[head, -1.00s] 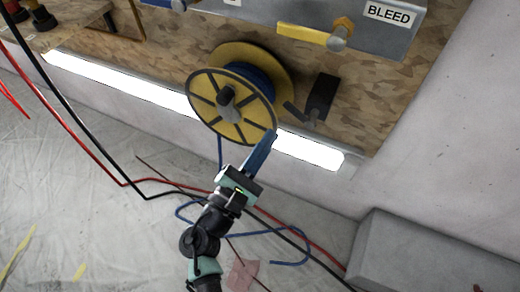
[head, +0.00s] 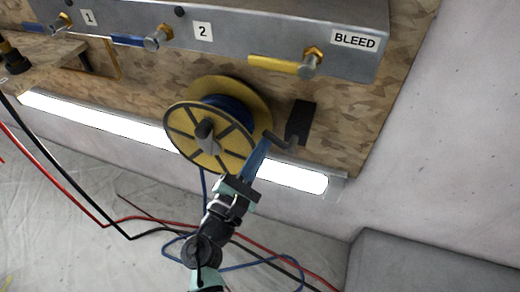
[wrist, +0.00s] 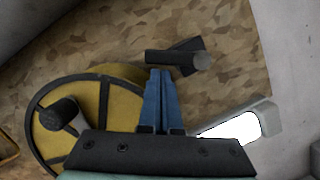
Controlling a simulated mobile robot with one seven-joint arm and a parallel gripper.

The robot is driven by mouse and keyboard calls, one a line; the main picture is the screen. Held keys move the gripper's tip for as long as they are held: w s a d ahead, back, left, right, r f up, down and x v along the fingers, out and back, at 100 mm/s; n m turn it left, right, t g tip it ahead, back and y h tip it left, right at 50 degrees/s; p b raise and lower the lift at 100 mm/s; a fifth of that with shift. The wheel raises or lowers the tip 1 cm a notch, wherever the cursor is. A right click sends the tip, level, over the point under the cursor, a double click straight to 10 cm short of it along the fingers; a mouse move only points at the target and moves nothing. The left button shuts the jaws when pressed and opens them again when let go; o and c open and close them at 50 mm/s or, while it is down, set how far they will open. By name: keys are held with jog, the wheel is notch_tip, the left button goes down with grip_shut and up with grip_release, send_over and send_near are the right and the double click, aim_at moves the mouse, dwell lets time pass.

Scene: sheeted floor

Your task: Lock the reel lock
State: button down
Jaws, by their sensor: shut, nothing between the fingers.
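The yellow reel (head: 209,139) with dark spokes and blue line wound on it is mounted on the chipboard panel; it also shows at the left in the wrist view (wrist: 100,112). The reel lock, a black block with a lever (head: 299,122), is on the panel just right of the reel. In the wrist view its lever (wrist: 172,57) lies just beyond my fingertips. My gripper (head: 265,142), with blue fingers, is shut and empty, its tips close to the lever's left end. I cannot tell whether they touch it.
A grey manifold (head: 230,45) with yellow and blue handled valves and a BLEED label is above. A bright light strip (head: 95,120) runs below the reel. Red, black and blue hoses lie on the floor. A grey block (head: 430,262) stands at lower right.

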aim_at(277, 139)
jog(key=shift+r+m+g, duration=0.4)
jog(key=shift+r+m, duration=0.1)
jog(key=shift+m, duration=0.6)
jog(key=r+m, duration=0.1)
jog(key=m, duration=0.1)
jog(key=d+r+m+g+h+p, duration=0.1)
jog(key=m, duration=0.1)
jog(key=shift+s+r+m, duration=0.1)
jog(key=shift+s+m, duration=0.05)
jog(key=shift+m, duration=0.15)
jog(key=m, duration=0.1)
jog(key=r+m, duration=0.1)
jog(key=shift+s+d+m+g, duration=0.15)
jog(key=shift+d+m+g, duration=0.15)
jog(key=shift+d+m, duration=0.1)
jog(key=shift+s+d+r+m+g+p, duration=0.1)
jog(key=shift+d+r+m+g+p, duration=0.2)
jog(key=shift+m, duration=0.5)
jog(key=shift+s+d+r+m+g+p, duration=0.1)
jog(key=shift+d+m+g+p, duration=0.2)
jog(key=shift+m, duration=0.5)
jog(key=shift+y, duration=0.3)
jog(key=shift+s+a+f, duration=0.1)
